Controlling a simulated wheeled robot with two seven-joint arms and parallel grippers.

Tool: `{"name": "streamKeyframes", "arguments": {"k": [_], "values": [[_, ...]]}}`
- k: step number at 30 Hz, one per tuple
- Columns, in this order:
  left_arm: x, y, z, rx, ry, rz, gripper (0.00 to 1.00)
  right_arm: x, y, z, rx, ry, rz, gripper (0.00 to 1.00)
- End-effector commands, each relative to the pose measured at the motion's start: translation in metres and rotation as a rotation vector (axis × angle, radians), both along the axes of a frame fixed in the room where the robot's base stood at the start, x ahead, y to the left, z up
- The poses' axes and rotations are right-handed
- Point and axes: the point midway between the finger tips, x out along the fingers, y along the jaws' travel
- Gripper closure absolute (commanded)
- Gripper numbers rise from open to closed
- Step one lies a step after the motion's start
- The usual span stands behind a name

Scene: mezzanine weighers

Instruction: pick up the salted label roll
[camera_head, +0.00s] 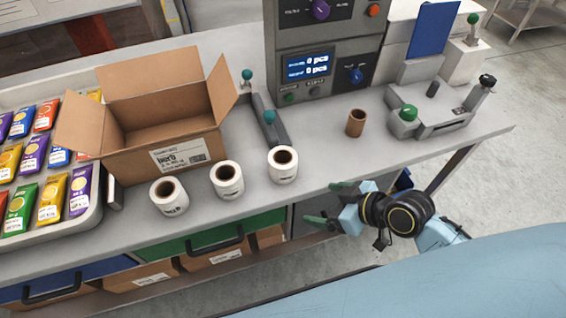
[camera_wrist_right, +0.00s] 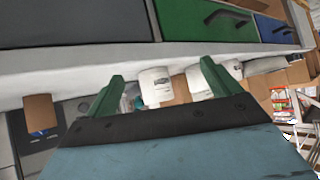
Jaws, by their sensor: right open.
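Three white label rolls with brown cores stand in a row on the bench in the head view: a left one (camera_head: 168,204), a middle one (camera_head: 228,188) and a right one (camera_head: 283,174). Their print is too small to read, so I cannot tell which is the salted one. My right gripper (camera_head: 328,203) is open and empty at the bench's front edge, right of and nearer than the right roll. In the right wrist view, the nearest roll (camera_wrist_right: 156,92) shows between the open fingers (camera_wrist_right: 162,75), apart from them. My left gripper is out of view.
An open cardboard box (camera_head: 130,160) stands behind the rolls, beside a tray of colourful packets (camera_head: 97,215). A brown empty core (camera_head: 356,123) stands to the right, near a grey device (camera_head: 440,117). A display machine (camera_head: 325,85) is behind. Bench between right roll and core is clear.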

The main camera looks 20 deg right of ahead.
Motion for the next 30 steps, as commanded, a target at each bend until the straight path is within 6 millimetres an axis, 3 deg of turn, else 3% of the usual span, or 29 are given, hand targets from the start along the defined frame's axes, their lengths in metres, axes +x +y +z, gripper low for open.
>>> {"name": "streamKeyframes", "arguments": {"k": [6,11,24,30], "values": [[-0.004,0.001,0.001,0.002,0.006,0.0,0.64,0.027,-0.005,0.052,0.096,-0.194,0.07,0.11],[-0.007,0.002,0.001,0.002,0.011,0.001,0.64,0.038,-0.009,0.071,0.132,-0.263,0.072,0.11],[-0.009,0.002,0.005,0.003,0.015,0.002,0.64,0.089,0.031,0.047,0.142,-0.273,0.068,0.11],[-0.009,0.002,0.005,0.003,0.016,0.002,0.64,0.098,0.039,0.04,0.141,-0.272,0.07,0.11]]}}
